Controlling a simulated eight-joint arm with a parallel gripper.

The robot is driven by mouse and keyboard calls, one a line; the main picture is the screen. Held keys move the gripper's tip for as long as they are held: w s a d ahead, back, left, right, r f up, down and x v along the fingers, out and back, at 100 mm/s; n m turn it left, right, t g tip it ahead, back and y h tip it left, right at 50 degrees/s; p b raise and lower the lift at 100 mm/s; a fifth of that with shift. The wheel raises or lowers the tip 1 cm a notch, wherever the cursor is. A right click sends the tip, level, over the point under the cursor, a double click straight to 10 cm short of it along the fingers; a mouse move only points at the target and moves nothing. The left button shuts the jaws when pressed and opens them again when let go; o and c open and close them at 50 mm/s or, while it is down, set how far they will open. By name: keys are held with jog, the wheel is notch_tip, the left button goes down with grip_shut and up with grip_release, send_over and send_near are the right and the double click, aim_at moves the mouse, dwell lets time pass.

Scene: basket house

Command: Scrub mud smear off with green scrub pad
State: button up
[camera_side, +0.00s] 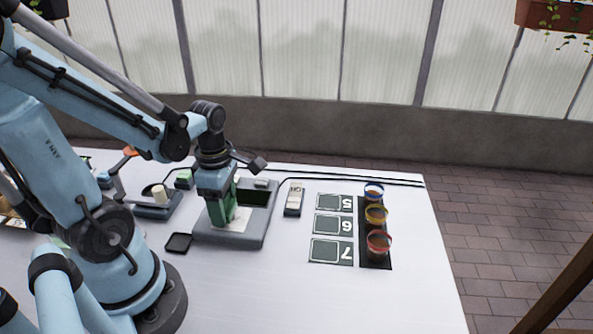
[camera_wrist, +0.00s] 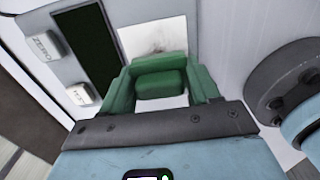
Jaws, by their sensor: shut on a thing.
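My gripper (camera_side: 222,205) is over the grey device (camera_side: 212,238), pointing down. Its green fingers, also in the wrist view (camera_wrist: 161,88), are shut on the green scrub pad (camera_wrist: 162,84). The pad is a small block held between the fingertips. A white panel (camera_wrist: 140,38) lies just beyond the pad, and it shows at the fingertips in the side view (camera_side: 243,217). A faint grey-brown mud smear (camera_wrist: 160,48) marks the panel near the pad. Part of the panel is hidden by the pad and fingers. I cannot tell whether the pad touches it.
The device has a dark green window (camera_wrist: 85,45) and a light button (camera_wrist: 45,46). A small black square tray (camera_side: 178,243) lies at its left. Right of it are a small switch box (camera_side: 294,199), numbered green cards (camera_side: 332,225) and coloured jars (camera_side: 376,215). The table's front right is clear.

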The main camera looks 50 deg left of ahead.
aim_at(249, 220)
jog(key=shift+s+a+f, duration=0.15)
jog(key=shift+s+a, duration=0.15)
jog(key=shift+a, duration=0.1)
jog(key=shift+s+a, duration=0.5)
jog(key=shift+s, duration=0.05)
jog(key=shift+w+d+f, duration=0.25)
jog(key=shift+w+d, duration=0.15)
jog(key=shift+w, duration=0.05)
jog(key=shift+w+d+f, duration=0.2)
jog(key=shift+w+d, duration=0.2)
jog(key=shift+w, duration=0.05)
jog(key=shift+w+d+r, duration=0.15)
jog(key=shift+d+r, duration=0.15)
jog(key=shift+r, duration=0.25)
jog(key=shift+w+d, duration=1.35)
jog(key=shift+w, duration=0.05)
jog(key=shift+w+d+f, duration=0.2)
jog(key=shift+w, duration=0.05)
notch_tip(249, 220, up, 8)
jog(key=shift+f, duration=0.25)
